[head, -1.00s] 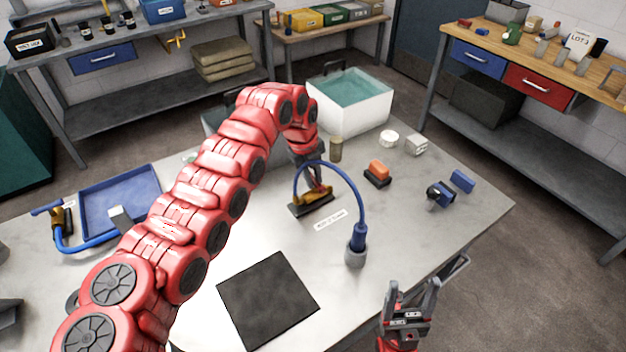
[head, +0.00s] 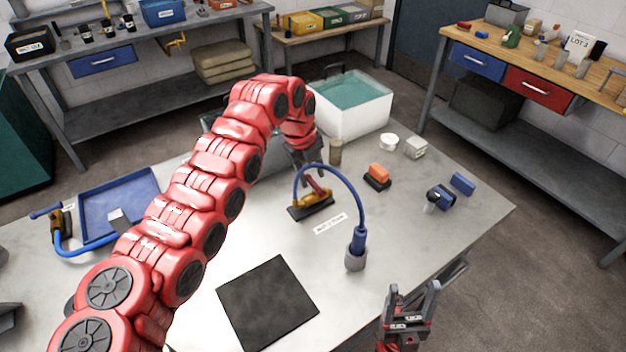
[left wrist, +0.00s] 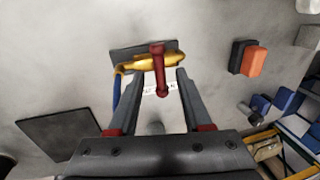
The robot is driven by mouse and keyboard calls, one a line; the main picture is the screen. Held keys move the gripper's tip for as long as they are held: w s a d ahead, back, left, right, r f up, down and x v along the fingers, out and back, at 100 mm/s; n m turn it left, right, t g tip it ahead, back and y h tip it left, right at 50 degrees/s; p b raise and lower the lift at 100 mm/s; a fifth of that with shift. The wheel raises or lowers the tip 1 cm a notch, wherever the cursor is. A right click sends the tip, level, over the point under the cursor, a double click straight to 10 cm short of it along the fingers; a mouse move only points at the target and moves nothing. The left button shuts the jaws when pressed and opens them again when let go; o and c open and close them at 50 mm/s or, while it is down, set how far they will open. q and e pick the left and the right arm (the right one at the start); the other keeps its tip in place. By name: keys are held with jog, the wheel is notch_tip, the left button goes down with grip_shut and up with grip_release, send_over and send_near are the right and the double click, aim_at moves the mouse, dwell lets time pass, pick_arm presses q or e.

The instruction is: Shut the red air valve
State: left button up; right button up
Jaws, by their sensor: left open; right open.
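The air valve has a brass body (head: 318,198) on a dark base plate (head: 296,213) on the table. Its red lever (head: 318,184) is partly hidden by my arm in the head view. In the left wrist view the red lever (left wrist: 160,72) lies crosswise over the brass body (left wrist: 137,64). My left gripper (head: 312,176) is open above the valve. In the left wrist view its fingers (left wrist: 159,78) stand on either side of the lever, apart from it. A blue hose (head: 335,168) arcs from the valve to a grey socket (head: 355,260). My right gripper (head: 411,290) is open and empty at the front edge.
A black mat (head: 268,303) lies at the front. A white bin (head: 352,120) of teal liquid is behind. A blue tray (head: 120,200) lies left.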

pick_arm(q)
notch_tip(320, 180, up, 14)
jog(key=s+a+p, duration=0.1)
jog(key=a+p, duration=0.1)
jog(key=p, duration=0.1)
jog(key=shift+s+a+r+p, duration=0.2)
jog(key=shift+s+p, duration=0.15)
jog(key=shift+p, duration=0.05)
